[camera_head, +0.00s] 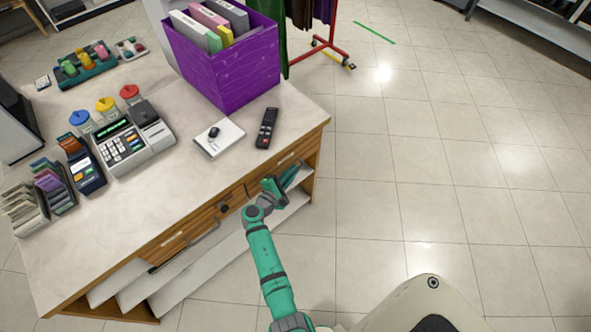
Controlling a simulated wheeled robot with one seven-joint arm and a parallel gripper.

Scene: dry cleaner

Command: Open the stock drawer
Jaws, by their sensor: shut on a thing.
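The wooden counter (95,240) has a row of drawer fronts under its pale top. The right-hand drawer front (232,197) is wooden and partly hidden behind my gripper and wrist. My green gripper (281,182) is at this drawer front, near the counter's right end, and is shut on its handle. The fingertips and the held part of the handle are too small and covered to see clearly. The drawer looks about flush with the counter front. Another drawer front (172,237) with a bar handle is further left. I cannot read a label saying which is the stock drawer.
Pale open shelves (185,272) lie below the drawers. On top stand a purple box (215,75) of binders, a cash register (130,143), a black handset (267,128) and a white pad (219,138). The tiled floor (430,180) to the right is clear.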

